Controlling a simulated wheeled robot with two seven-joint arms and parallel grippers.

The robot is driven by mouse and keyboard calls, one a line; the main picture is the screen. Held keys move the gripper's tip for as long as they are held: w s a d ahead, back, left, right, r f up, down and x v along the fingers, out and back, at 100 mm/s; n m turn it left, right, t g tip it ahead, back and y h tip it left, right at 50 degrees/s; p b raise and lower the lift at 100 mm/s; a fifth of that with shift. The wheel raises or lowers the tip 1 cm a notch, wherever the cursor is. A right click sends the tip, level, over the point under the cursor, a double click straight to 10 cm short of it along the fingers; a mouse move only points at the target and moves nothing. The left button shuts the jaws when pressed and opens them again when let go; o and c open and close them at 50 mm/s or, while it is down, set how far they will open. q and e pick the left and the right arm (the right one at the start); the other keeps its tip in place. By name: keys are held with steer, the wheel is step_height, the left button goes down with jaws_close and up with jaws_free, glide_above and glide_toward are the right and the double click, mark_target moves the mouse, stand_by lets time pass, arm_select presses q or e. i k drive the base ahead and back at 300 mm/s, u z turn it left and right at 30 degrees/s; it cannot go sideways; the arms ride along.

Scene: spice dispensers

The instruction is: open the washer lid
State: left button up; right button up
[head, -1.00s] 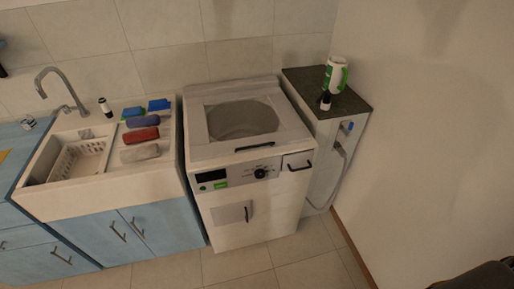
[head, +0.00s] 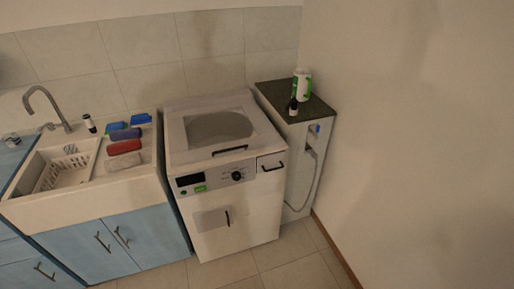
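The white washer (head: 231,212) stands against the tiled wall in the middle of the head view. Its lid (head: 177,150) is on top, with a window (head: 218,127) in it, and it looks closed. A dark lid handle (head: 230,151) runs along the lid's front edge. The front panel has a dark display (head: 188,180), a black knob (head: 237,176) and a drawer with a dark handle (head: 272,167) at its right. Neither of my grippers shows in the head view.
Left of the washer is a sink (head: 129,191) over blue cabinets (head: 148,236), with colored rolled cloths (head: 124,147) on its ledge. Right is a narrow dark-topped stand (head: 283,93) with a white-green container (head: 302,84) and a dark bottle (head: 293,106). The floor (head: 277,262) in front is clear.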

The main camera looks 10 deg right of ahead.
mark_target(180, 153)
steer(key=z, duration=1.55)
steer(key=i, duration=0.75)
steer(key=u, duration=1.4)
